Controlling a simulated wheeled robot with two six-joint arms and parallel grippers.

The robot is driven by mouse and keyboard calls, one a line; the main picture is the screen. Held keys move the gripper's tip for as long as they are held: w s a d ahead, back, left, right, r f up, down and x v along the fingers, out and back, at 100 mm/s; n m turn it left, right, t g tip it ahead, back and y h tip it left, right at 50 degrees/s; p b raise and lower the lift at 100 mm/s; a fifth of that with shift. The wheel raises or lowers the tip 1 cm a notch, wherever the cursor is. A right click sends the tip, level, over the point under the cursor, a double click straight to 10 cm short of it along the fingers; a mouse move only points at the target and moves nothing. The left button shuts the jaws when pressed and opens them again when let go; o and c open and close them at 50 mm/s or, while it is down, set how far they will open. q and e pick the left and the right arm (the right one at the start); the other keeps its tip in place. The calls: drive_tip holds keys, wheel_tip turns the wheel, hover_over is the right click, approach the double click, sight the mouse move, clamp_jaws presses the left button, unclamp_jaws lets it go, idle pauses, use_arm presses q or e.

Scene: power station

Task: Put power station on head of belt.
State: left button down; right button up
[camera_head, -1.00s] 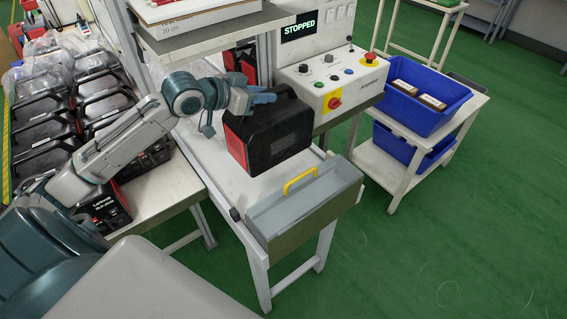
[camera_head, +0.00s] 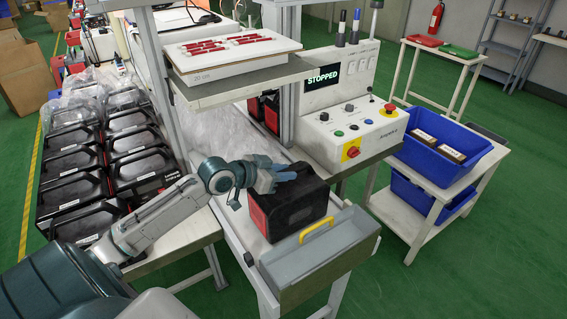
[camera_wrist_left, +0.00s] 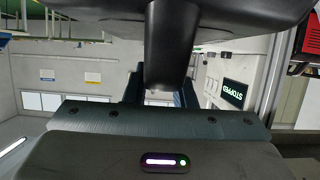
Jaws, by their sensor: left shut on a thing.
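A black power station (camera_head: 300,208) with a red end panel is upright at the near end of the white belt (camera_head: 236,222), just behind the grey tray with the yellow handle. Its underside is hidden, so I cannot tell whether it rests on the belt or hangs just above it. My left gripper (camera_head: 284,173) is shut on the top handle of the power station; the fingers hide much of the handle. In the left wrist view, a dark shape (camera_wrist_left: 172,45) fills the upper middle between the teal gripper parts. My right gripper is out of view.
A grey tray with a yellow handle (camera_head: 317,231) closes the belt's near end. A control panel (camera_head: 350,120) reading STOPPED stands behind right. A shelf (camera_head: 245,83) overhangs the belt. Several more power stations (camera_head: 75,175) fill the left table. Blue bins (camera_head: 440,150) stand right.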

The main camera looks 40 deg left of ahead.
use_arm(q)
drive_tip(key=shift+d+r, duration=0.1)
drive_tip(key=c, duration=1.5)
unclamp_jaws()
drive_tip(key=shift+f, duration=0.25)
drive_tip(key=o, duration=0.3)
drive_tip(key=shift+s, duration=0.1)
drive_tip(key=shift+r, duration=0.1)
